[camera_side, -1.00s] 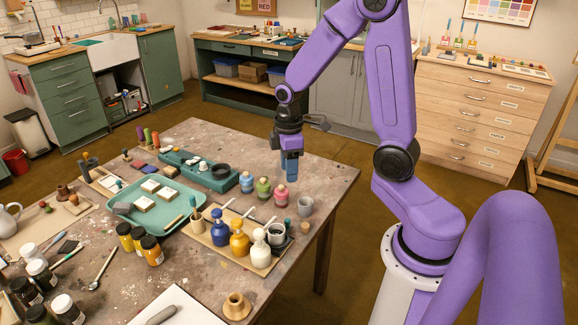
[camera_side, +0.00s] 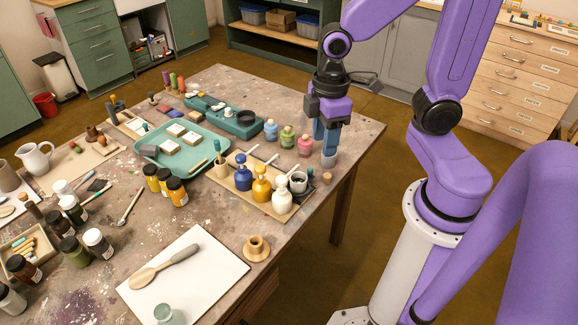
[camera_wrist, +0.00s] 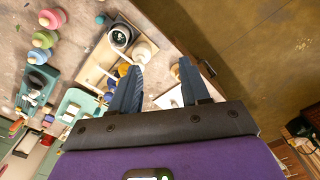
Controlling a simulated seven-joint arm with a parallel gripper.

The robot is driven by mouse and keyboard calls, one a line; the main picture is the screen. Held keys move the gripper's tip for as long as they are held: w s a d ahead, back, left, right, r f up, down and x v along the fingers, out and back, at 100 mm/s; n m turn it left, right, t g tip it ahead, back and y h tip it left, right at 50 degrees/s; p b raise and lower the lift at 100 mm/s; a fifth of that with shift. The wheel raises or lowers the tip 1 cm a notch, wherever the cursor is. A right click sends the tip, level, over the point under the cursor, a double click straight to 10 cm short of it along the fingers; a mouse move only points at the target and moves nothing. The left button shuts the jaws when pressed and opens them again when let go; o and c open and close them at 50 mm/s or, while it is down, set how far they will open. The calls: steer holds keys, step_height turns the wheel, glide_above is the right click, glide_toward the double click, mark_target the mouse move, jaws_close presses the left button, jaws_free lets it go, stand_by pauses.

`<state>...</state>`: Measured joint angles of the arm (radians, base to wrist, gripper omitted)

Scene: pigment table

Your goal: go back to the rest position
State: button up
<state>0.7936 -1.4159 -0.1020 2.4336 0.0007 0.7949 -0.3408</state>
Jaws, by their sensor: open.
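My gripper (camera_side: 325,143) is at the right edge of the table, pointing down, with blue fingers.
Blue, green and pink bottles (camera_side: 287,137) stand just left of my gripper. A tan board (camera_side: 285,214) with pump bottles is in front. A teal tray (camera_side: 160,160) and paint jars (camera_side: 165,180) lie farther left. Floor beyond the table's right edge is clear.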

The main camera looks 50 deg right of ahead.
steer(key=s+a+r+n, duration=0.1)
steer(key=s+a+r, duration=0.1)
steer(key=s, duration=0.8)
steer(key=shift+s+a+r+n, duration=0.2)
steer(key=shift+n, duration=0.1)
